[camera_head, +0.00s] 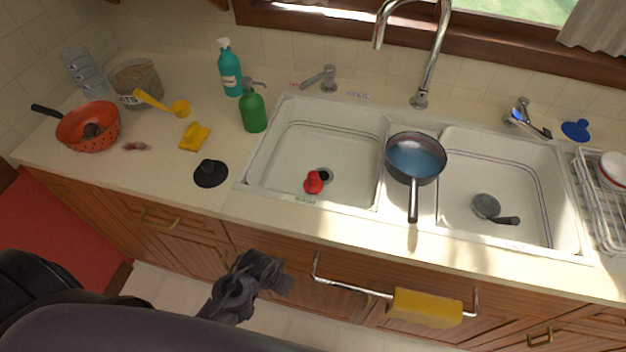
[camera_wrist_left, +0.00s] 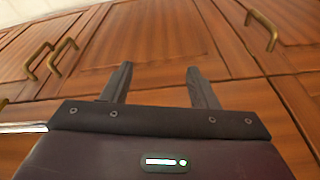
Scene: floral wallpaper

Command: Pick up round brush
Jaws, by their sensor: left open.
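A black round item with a short knob (camera_head: 210,173) lies on the counter left of the sink; it looks like a round brush, but its bristles cannot be made out. A blue round item with a small handle (camera_head: 577,130) lies at the back right, and a small red knobbed item (camera_head: 313,182) sits in the left basin; either may also be a brush. My left gripper (camera_head: 272,272) is low in front of the cabinets, below the counter edge. In the left wrist view its two fingers (camera_wrist_left: 158,82) are apart with nothing between them, facing the wooden doors. My right gripper is not in view.
A pan (camera_head: 415,157) rests across the sink divider. A green bottle (camera_head: 253,110), yellow sponge (camera_head: 195,136) and red colander (camera_head: 88,126) stand on the left counter. A rail with a yellow cloth (camera_head: 427,306) juts from the cabinet front, right of my gripper.

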